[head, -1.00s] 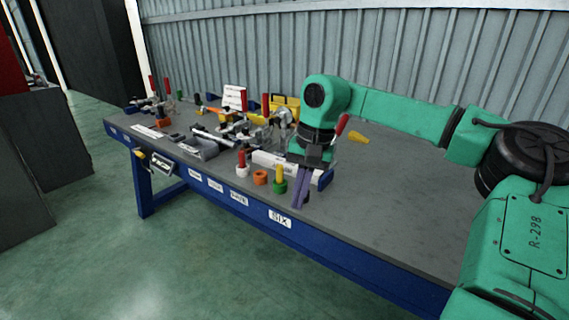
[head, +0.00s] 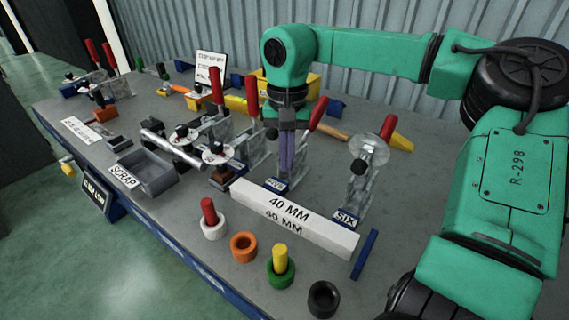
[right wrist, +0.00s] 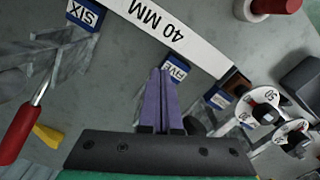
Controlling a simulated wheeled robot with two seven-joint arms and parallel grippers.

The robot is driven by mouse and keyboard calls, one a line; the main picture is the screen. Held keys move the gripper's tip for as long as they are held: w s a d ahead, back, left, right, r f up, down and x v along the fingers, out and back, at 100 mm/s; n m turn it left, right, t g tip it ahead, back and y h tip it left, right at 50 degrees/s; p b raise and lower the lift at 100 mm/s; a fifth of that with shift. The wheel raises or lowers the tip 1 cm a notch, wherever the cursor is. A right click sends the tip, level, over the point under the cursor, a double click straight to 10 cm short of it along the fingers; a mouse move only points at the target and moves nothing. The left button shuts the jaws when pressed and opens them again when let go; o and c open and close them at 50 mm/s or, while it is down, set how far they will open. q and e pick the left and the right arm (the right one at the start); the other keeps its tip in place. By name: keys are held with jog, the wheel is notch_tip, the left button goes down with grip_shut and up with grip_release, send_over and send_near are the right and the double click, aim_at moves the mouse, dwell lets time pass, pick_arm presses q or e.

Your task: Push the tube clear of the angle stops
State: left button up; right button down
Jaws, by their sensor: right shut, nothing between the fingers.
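A short silver tube (head: 174,149) lies slanted among the toggle clamps, left of centre in the head view. I cannot tell which nearby parts are the angle stops. A long white bar marked 40 MM (head: 290,219) lies across the bench to the right of it and also shows in the right wrist view (right wrist: 170,28). My right gripper (head: 284,172) has its purple fingers together, empty, pointing down behind the bar by the FIVE label. In the right wrist view the fingertips (right wrist: 160,75) are beside that label, apart from the bar. My left gripper is out of view.
Toggle clamps with red handles (head: 216,88) stand behind the bar; another, marked SIX (head: 358,180), stands right of my gripper. A grey SCRAP tray (head: 148,172) is at left. Coloured rings and pegs (head: 280,268) line the front.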

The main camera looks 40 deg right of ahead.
aim_at(289, 215)
jog(key=f, duration=0.1)
jog(key=s+a+f, duration=0.1)
jog(key=f, duration=0.2)
jog(key=shift+s+a, duration=0.15)
jog(key=shift+s, duration=0.25)
jog(key=f, duration=0.4)
jog(key=shift+w+d+f, duration=0.25)
jog(key=shift+w+f, duration=0.1)
jog(key=shift+s+f, duration=0.1)
jog(key=shift+f, duration=0.05)
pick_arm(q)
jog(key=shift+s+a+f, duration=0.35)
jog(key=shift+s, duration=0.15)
pick_arm(e)
jog(key=shift+f, duration=0.1)
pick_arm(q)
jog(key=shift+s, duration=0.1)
